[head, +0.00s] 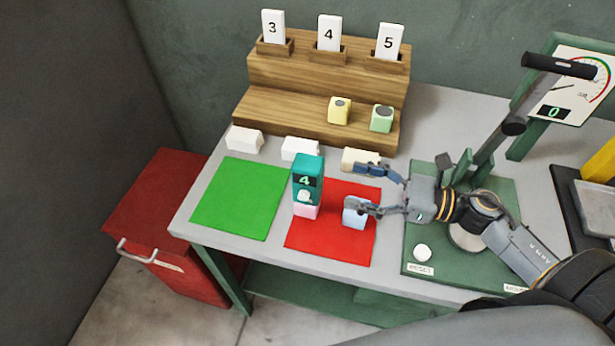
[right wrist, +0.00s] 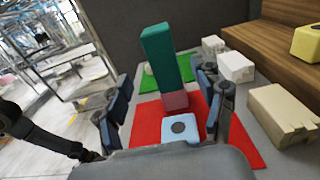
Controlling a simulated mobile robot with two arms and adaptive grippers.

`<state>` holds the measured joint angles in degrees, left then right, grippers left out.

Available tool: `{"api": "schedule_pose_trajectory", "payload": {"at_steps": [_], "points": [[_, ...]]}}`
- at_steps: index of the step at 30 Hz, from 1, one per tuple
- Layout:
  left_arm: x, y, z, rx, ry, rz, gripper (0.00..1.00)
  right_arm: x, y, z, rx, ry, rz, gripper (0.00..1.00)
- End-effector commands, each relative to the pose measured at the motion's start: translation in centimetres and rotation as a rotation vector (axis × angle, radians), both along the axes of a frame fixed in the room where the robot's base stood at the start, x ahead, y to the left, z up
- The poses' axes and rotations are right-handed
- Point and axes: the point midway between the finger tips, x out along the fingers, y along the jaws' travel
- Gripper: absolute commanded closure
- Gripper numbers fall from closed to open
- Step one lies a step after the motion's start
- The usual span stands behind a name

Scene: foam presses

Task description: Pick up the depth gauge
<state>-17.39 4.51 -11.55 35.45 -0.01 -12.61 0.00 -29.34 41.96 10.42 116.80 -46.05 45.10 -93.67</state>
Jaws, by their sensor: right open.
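The depth gauge (head: 307,172) is a teal upright box with a small display reading 4 and a white round knob on its front. It stands on a pink block (head: 305,211) at the left edge of the red mat (head: 330,246). In the right wrist view the gauge (right wrist: 160,60) rises beyond and between my fingers, on the pink block (right wrist: 175,101). My right gripper (head: 362,187) is open and to the right of the gauge, apart from it. One finger overlaps a light blue block (head: 352,218); I cannot tell whether they touch. My left gripper is out of view.
A green mat (head: 238,199) lies left. Several pale blocks stand behind the mats. A wooden stepped rack (head: 270,106) holds yellow and green blocks and number cards. A green press (head: 500,185) stands right. The light blue block shows low in the right wrist view (right wrist: 181,134).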

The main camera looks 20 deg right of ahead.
Motion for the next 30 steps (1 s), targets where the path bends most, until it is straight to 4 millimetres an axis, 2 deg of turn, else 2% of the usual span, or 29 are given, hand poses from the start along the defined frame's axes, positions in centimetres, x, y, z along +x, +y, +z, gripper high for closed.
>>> {"api": "schedule_pose_trajectory", "payload": {"at_steps": [1,7,15,21,24,30], "points": [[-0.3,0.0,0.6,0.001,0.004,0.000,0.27,0.6,0.8,0.5,0.001,-0.003,0.000,0.31],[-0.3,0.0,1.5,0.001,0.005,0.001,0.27,2.3,3.2,0.3,0.002,0.000,-0.002,0.31],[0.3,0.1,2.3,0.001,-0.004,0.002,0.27,3.3,4.7,0.3,0.003,0.001,-0.003,0.31],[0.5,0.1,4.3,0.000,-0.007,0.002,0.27,4.9,7.1,0.3,0.004,-0.001,-0.002,0.31],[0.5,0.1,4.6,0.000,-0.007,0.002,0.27,5.5,8.0,0.1,0.004,0.000,-0.003,0.31],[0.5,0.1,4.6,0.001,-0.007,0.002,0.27,5.8,8.5,-0.3,0.001,0.002,-0.003,0.31]]}}
